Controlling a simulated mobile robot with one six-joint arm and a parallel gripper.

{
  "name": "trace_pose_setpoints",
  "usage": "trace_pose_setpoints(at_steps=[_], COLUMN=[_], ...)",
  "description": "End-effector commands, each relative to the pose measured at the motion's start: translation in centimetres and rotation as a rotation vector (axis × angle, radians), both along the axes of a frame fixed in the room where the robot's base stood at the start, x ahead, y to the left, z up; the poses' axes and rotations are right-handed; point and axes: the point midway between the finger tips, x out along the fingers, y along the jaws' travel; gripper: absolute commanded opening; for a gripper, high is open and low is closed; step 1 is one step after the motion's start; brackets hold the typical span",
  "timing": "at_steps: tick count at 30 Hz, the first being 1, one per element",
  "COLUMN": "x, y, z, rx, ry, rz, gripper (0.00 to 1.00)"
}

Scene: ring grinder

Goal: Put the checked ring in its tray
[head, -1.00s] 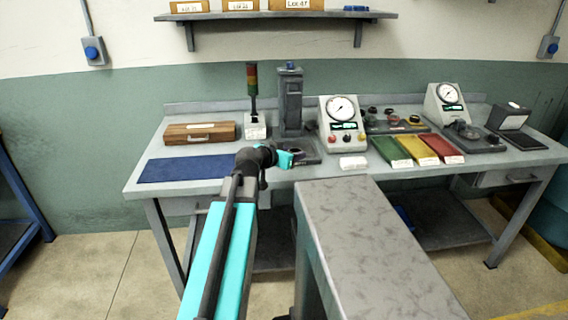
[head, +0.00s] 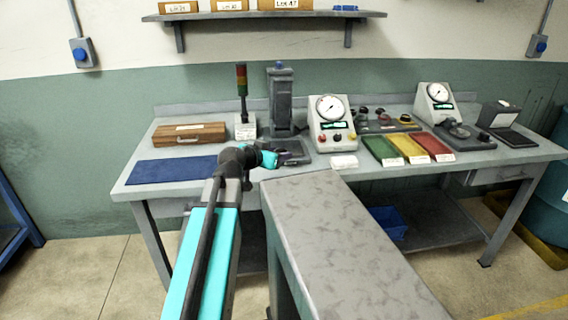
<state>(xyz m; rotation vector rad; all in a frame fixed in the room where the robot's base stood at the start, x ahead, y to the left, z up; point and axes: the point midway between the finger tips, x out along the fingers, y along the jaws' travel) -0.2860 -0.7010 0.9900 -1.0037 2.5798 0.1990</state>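My gripper (head: 268,158) is at the end of my teal and black arm, over the workbench's front edge, just left of the dark base of the upright grey machine (head: 281,105). It is too small and turned away to tell if it is open or holds anything. Green (head: 382,150), yellow (head: 408,148) and red (head: 433,146) trays lie side by side on the bench, each with a white label too small to read. Several small dark and red round parts lie on a dark board (head: 385,122) behind the trays. I cannot tell which ring is the checked one.
A gauge box (head: 330,122) stands between the machine and the trays; a second gauge box (head: 435,103) is further right. A signal tower (head: 242,95), wooden case (head: 188,133) and blue mat (head: 170,171) are at left. A grey-topped block (head: 340,235) fills the foreground.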

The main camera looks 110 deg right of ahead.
Motion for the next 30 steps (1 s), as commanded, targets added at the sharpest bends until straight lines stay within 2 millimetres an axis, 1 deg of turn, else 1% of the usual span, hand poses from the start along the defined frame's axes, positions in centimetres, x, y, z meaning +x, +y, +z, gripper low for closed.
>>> trace_pose_setpoints(at_steps=[10,14,17,20,23,26,30], x=[-0.8,-0.8,-0.4,0.6,2.4,4.7,8.7], y=[0.2,0.2,0.0,-0.5,-1.3,-2.2,-3.7], z=[0.0,0.0,0.0,0.0,0.0,0.1,0.2], rx=[0.000,-0.001,-0.001,0.000,-0.001,-0.001,-0.001], ry=[0.001,0.001,0.001,0.001,0.001,0.001,0.001], rz=[-0.012,-0.011,-0.004,0.010,0.034,0.066,0.120], gripper=[0.11,0.11,0.11,0.11,0.11,0.11,0.11])
